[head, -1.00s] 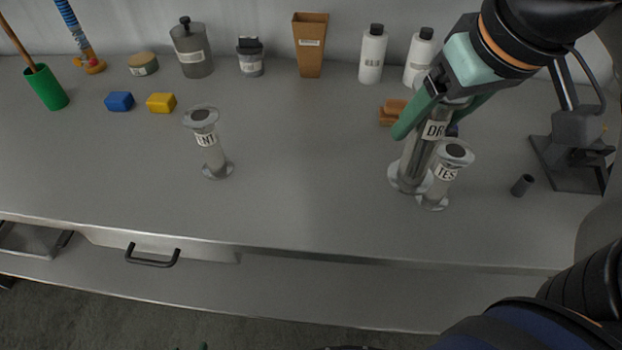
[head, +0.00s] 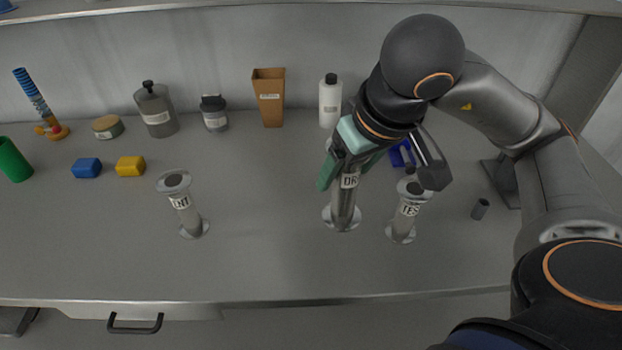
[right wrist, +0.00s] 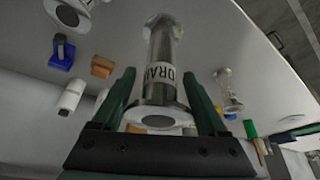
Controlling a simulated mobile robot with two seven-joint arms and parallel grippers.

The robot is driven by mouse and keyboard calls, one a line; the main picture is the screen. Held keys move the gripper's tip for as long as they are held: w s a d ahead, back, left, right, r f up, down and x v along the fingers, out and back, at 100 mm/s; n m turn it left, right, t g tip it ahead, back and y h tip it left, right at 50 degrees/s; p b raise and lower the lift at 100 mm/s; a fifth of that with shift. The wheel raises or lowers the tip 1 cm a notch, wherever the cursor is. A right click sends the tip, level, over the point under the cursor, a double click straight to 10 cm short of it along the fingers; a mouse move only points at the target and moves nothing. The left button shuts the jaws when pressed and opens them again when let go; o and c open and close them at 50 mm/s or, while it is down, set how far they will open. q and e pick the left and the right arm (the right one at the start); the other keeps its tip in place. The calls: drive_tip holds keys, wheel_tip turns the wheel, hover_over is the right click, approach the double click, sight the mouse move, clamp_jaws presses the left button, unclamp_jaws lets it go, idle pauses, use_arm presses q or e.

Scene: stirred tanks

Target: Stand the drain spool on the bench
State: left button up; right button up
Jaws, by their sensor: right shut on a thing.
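The drain spool (head: 343,208) is a grey metal tube with flanged ends and a label that begins "DR". My right gripper (head: 349,174) is shut on its upper part from above. The spool looks upright, its lower flange at or just above the bench (head: 270,250); I cannot tell whether it touches. In the right wrist view the drain spool (right wrist: 160,92) sits between my fingers (right wrist: 160,78), label readable as "DRAIN". My left gripper is not in view.
The test spool (head: 402,225) stands close on the right, and the vent spool (head: 188,210) stands farther left. A brown tapered container (head: 269,100) and a white bottle (head: 329,105) stand behind. Blue (head: 87,168) and yellow (head: 130,166) blocks lie left. The front middle is clear.

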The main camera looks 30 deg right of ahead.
drive_tip(key=w+f, duration=0.8)
drive_tip(key=f, duration=0.2)
drive_tip(key=shift+w+a+f, duration=0.25)
drive_tip(key=shift+f, duration=0.1)
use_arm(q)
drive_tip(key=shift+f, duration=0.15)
use_arm(e)
drive_tip(key=shift+f, duration=0.2)
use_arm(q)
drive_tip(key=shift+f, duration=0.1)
use_arm(e)
drive_tip(key=o, duration=1.5)
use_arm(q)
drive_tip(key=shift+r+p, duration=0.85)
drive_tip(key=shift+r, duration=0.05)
use_arm(e)
drive_tip(key=v, duration=1.2)
drive_tip(key=shift+r, duration=0.25)
